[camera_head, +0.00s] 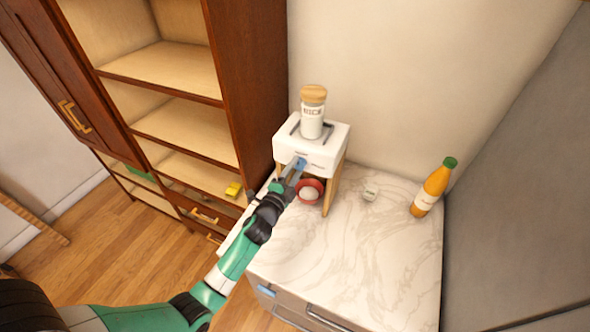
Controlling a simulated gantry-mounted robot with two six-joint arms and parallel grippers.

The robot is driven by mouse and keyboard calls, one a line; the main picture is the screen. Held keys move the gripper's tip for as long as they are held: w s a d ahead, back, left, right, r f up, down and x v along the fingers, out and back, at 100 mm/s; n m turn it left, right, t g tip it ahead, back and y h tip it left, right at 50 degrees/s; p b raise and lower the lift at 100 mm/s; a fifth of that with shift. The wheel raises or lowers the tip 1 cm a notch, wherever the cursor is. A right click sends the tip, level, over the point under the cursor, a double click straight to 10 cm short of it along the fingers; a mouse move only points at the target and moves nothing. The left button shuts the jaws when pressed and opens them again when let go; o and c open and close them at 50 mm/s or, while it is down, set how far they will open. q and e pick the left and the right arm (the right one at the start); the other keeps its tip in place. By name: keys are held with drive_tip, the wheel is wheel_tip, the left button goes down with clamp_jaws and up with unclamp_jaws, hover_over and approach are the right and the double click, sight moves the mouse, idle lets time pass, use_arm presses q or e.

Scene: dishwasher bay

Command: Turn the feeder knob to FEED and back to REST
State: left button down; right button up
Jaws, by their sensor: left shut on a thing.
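The feeder is a white box (327,152) on wooden legs, standing on the marble counter, with a rice jar with a wooden lid (312,113) upright on top. A blue knob (300,163) is on its front face. My left gripper (297,168) reaches in from the lower left and is shut on the knob. The fingers partly hide the knob, and I cannot read the labels beside it. A red bowl with a pale inside (309,191) sits under the feeder. My right gripper is out of view.
An orange bottle with a green cap (433,187) stands at the counter's right. A small white item (370,192) lies between it and the feeder. The front of the marble counter (345,255) is clear. An open wooden cabinet (245,75) stands at the left, with a yellow item (233,189) on a shelf.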

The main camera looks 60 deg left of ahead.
use_arm(q)
drive_tip(key=shift+c, duration=1.8)
unclamp_jaws()
drive_tip(key=v, duration=1.1)
drive_tip(key=shift+s+d, duration=0.15)
drive_tip(key=shift+s, duration=0.1)
